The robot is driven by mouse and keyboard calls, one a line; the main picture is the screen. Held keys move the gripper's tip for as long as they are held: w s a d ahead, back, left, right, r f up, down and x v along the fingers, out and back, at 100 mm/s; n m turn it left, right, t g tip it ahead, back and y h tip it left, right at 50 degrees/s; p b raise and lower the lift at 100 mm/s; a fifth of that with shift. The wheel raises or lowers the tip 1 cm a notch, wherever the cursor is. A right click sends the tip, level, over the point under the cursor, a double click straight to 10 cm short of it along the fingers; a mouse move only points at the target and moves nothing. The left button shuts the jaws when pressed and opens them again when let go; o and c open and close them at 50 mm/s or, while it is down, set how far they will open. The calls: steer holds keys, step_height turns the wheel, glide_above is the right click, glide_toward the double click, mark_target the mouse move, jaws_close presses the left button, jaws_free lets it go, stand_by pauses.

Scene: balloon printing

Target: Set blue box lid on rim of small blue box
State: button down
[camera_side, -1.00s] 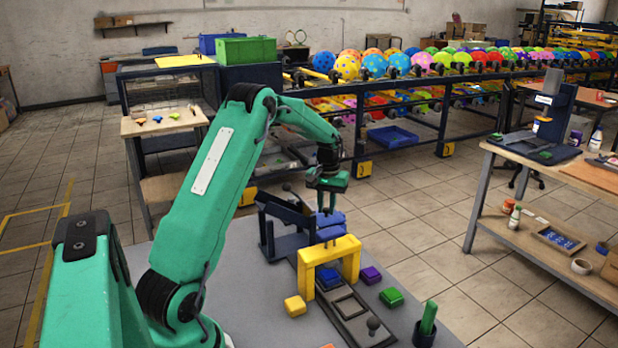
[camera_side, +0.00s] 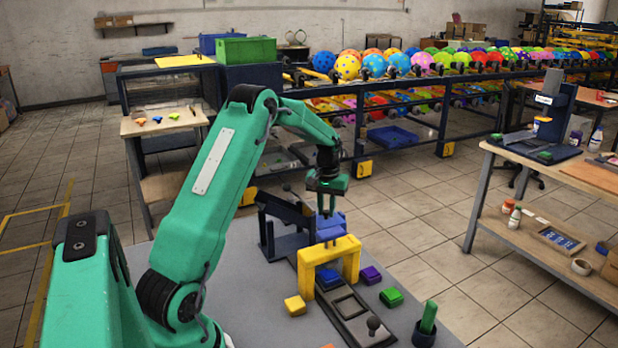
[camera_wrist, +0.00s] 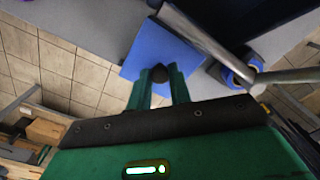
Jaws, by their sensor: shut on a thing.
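The blue box lid is a flat blue square (camera_wrist: 155,45) with a dark knob in the wrist view. My gripper (camera_wrist: 158,76) is shut on that knob, with the lid beyond the fingertips. In the side view, my gripper (camera_side: 326,210) points down at blue surfaces (camera_side: 331,221) just behind the yellow arch. I cannot tell there where lid and box divide, or whether they touch. A blue piece (camera_side: 328,278) shows under the arch; I cannot tell whether it is the small blue box. The lid hides what lies beneath it in the wrist view.
The yellow arch (camera_side: 346,245) stands close in front of my gripper over a dark slide (camera_side: 358,318). A dark blue stand (camera_side: 283,222) is at its left. A yellow block (camera_side: 295,306), purple block (camera_side: 371,275) and green block (camera_side: 391,297) lie nearby. A green post (camera_side: 428,318) stands front right.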

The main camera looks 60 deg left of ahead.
steer(key=shift+f, duration=0.15)
steer(key=c, duration=1.2)
jaws_free()
steer(key=shift+r, duration=3.9)
steer(key=shift+d+r, duration=0.1)
